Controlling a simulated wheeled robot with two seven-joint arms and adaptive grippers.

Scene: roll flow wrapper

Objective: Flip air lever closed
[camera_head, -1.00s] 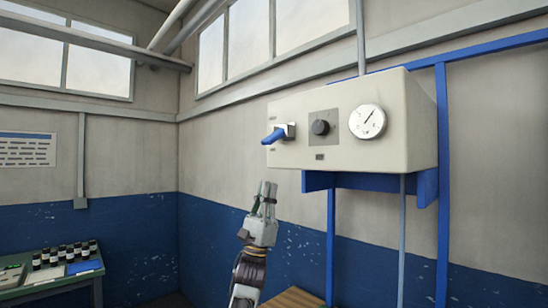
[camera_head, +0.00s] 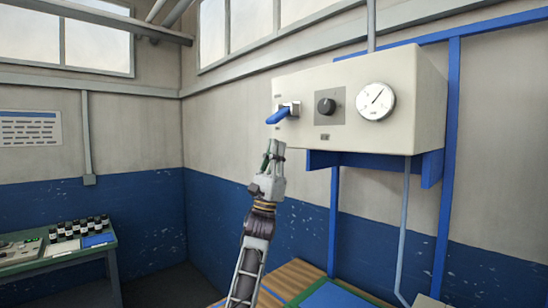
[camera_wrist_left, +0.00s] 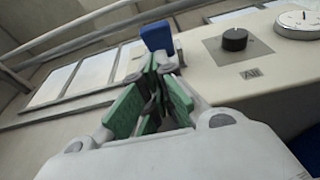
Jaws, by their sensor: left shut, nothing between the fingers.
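The blue air lever (camera_head: 279,117) sticks out at the left end of the cream control box (camera_head: 420,100), pointing left and toward me. My left gripper (camera_head: 273,146) is upright just below the lever, shut and empty. In the left wrist view the lever (camera_wrist_left: 156,37) shows just beyond the tips of the shut green-padded fingers (camera_wrist_left: 158,68). Whether the fingertips touch the lever I cannot tell. My right gripper is in neither view.
The box carries a black knob (camera_head: 326,107) and a round gauge (camera_head: 376,101) right of the lever. A blue frame (camera_head: 448,180) holds it up. A green table with small bottles (camera_head: 75,230) stands at the lower left. Space left of the lever is clear.

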